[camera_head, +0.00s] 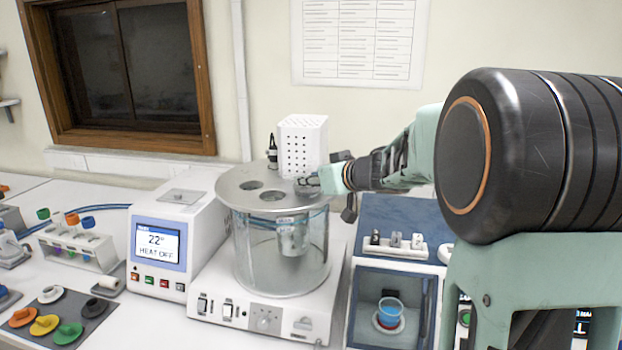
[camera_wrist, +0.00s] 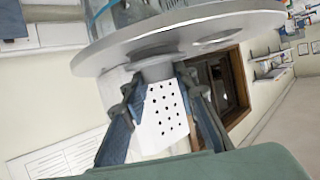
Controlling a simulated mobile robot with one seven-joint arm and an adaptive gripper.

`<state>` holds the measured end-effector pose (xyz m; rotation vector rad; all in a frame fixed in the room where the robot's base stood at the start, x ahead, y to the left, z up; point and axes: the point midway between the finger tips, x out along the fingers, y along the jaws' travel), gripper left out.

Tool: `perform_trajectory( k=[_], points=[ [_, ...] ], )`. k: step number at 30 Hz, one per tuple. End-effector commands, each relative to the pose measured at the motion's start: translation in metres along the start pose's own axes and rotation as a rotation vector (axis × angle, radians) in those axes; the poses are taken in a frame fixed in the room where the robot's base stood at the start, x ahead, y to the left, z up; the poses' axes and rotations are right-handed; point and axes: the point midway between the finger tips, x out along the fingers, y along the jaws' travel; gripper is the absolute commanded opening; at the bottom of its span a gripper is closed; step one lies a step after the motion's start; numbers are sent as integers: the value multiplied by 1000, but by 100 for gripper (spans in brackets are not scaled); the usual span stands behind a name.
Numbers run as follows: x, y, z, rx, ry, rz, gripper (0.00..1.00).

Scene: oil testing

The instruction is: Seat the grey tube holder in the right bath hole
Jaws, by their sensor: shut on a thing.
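The glass bath (camera_head: 255,262) has a round grey lid (camera_head: 235,196) with two open holes (camera_head: 261,190) to the left. The grey tube holder (camera_head: 293,236) hangs inside the bath on the right, its body below the lid. In the wrist view its grey top (camera_wrist: 155,66) is against the lid (camera_wrist: 175,28). My gripper (camera_head: 312,184) is at the lid's right side, its fingers (camera_wrist: 160,80) shut on the holder's top. The hole's edge is hidden, so I cannot tell whether the holder sits fully down.
A white perforated housing (camera_head: 302,140) stands behind the lid, close to my gripper. A heater display unit (camera_head: 160,245) is to the left. A tube rack (camera_head: 78,246) and coloured stoppers (camera_head: 43,325) lie further left. A blue-framed cabinet (camera_head: 393,275) stands to the right.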

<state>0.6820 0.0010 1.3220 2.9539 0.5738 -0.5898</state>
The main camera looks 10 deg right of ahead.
Motion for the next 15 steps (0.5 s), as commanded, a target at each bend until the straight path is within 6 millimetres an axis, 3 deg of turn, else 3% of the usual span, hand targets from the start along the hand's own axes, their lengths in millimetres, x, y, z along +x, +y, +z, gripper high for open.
perform_trajectory(
  k=[15],
  points=[
    [3, 0, 7, 0, 0, 0, 3]
  ],
)
